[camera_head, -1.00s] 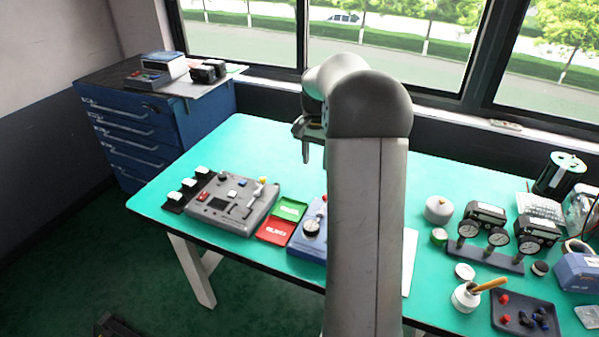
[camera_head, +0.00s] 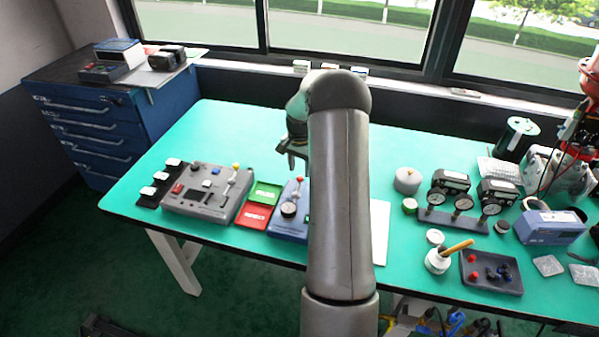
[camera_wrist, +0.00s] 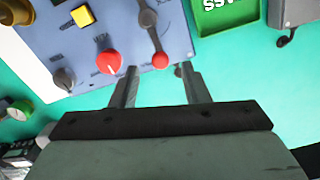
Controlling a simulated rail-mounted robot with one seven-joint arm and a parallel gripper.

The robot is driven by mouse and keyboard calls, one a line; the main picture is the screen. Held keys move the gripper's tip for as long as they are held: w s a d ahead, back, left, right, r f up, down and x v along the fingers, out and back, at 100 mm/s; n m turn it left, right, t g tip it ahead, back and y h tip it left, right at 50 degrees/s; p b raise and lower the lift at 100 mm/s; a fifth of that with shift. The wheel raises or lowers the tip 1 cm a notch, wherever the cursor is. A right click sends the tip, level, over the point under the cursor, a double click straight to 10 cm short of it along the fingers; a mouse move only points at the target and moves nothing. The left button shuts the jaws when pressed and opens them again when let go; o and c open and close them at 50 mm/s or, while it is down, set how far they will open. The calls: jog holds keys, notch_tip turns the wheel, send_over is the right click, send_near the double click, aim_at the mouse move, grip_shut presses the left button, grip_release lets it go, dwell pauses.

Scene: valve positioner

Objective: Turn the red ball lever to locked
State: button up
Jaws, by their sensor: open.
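The red ball lever (camera_wrist: 160,60) is on a blue-grey box (camera_wrist: 50,40) in the wrist view. Its grey arm runs from a round pivot (camera_wrist: 148,19) down to the red ball near the box edge. The box (camera_head: 283,228) also shows in the head view, partly hidden by my arm, with a red ball (camera_head: 299,180) at its far side. My gripper (camera_wrist: 157,70) is open and empty. Its fingertips appear on either side of the ball in the picture; I cannot tell the height gap. My gripper (camera_head: 292,158) is over the box's far end in the head view. The lever's markings are unreadable.
A red pointer knob (camera_wrist: 109,62), a yellow button (camera_wrist: 82,16) and a dark knob (camera_wrist: 64,79) sit beside the lever. Green (camera_head: 264,193) and red (camera_head: 254,216) trays and a grey control panel (camera_head: 207,207) lie left. Gauges (camera_head: 462,203) stand right. The table behind is clear.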

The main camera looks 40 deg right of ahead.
aim_at(300, 177)
jog(key=shift+f, duration=1.75)
grip_shut()
